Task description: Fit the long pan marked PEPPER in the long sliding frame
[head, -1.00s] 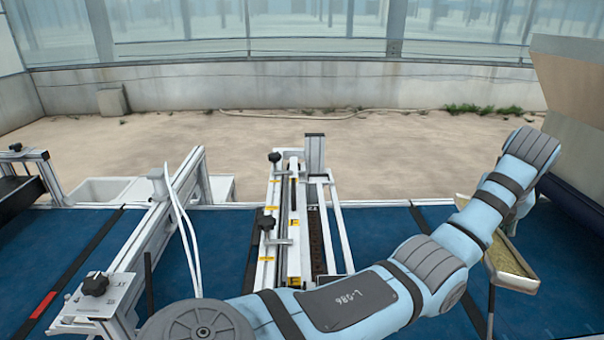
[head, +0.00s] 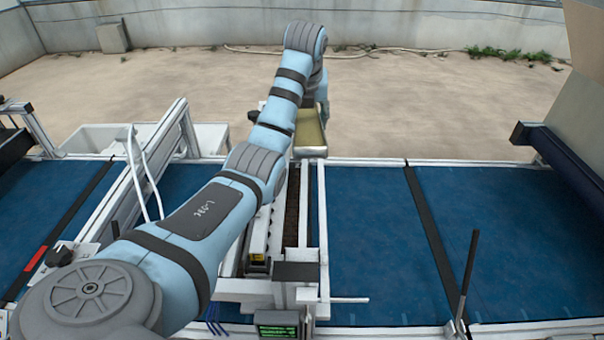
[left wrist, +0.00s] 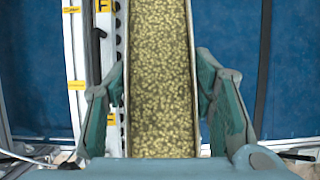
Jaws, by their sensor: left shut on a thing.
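A long narrow pan (head: 311,136) full of yellowish seeds is in my left gripper (head: 318,108), over the far end of the machine in the head view. In the left wrist view the pan (left wrist: 160,115) runs lengthwise between the two fingers of the gripper (left wrist: 158,75), which are shut on its sides. No PEPPER marking is readable. The long sliding frame (head: 322,215), with pale rails beside a dark slot, lies below and nearer than the pan. My left arm hides part of it. The pan appears raised above the frame. My right gripper is not in view.
Blue belt (head: 370,240) spreads on both sides of the frame. A black upright lever (head: 469,265) stands at the right. A white gantry (head: 150,170) with pale hoses stands left, and a small green-lit display (head: 277,328) is at the near edge.

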